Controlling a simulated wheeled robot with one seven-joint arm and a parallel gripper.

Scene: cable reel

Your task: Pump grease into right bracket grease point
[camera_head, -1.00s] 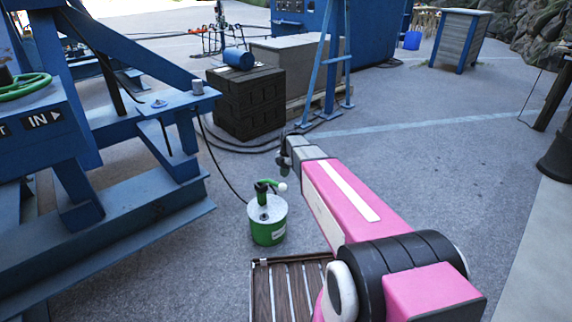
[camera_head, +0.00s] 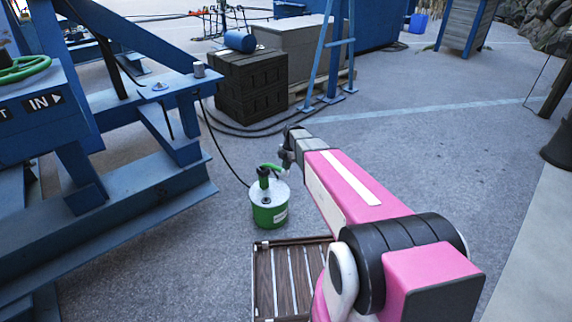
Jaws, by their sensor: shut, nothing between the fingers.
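A green grease bucket (camera_head: 269,212) with a pale lid stands upright on the ground near the middle. Its green pump handle (camera_head: 270,167) extends right toward my gripper. A thin dark hose (camera_head: 222,157) runs from the bucket's top up and left behind the blue frame. My gripper (camera_head: 285,163) is small and dark at the far end of my pink arm, right at the handle's outer end. It is shut and empty; whether it touches the handle I cannot tell.
The large blue frame (camera_head: 110,235) fills the left side. A slatted wooden pallet (camera_head: 263,290) lies in front of the bucket. Dark stacked blocks (camera_head: 248,92) and a blue ladder-like stand (camera_head: 334,62) are behind. Open paved ground lies to the right.

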